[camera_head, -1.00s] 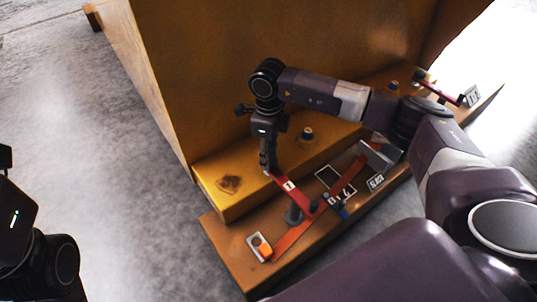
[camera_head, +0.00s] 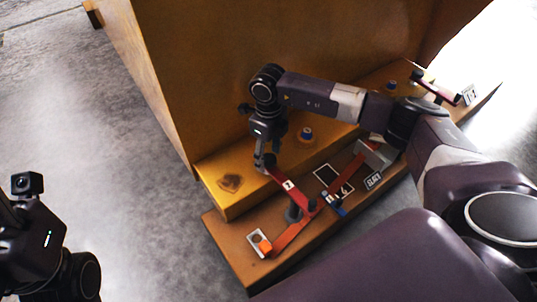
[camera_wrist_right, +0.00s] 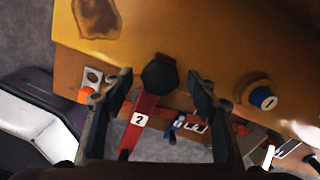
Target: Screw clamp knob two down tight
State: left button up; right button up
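The red clamp arm marked 2 (camera_head: 287,187) carries a round black knob (camera_wrist_right: 158,73) at its end, over the yellow ledge. The knob also shows in the head view (camera_head: 270,160), partly hidden by my fingers. My right gripper (camera_wrist_right: 160,82) is open, one finger on each side of the knob with gaps visible in the wrist view. It points down at the knob in the head view (camera_head: 266,160). I cannot tell how far down the knob sits. My left arm is at the lower left of the head view, away from the clamps; its fingers are not clearly visible.
A blue-ringed stud (camera_head: 306,134) stands on the ledge (camera_head: 232,205) near my right gripper; it also shows in the wrist view (camera_wrist_right: 263,98). A plate with an orange piece (camera_head: 261,243) lies at the near end. Another red clamp arm (camera_head: 436,89) is at the far right.

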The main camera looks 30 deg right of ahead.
aim_at(268, 159)
notch_tip(268, 159, up, 12)
dwell(0.6)
dwell(0.4)
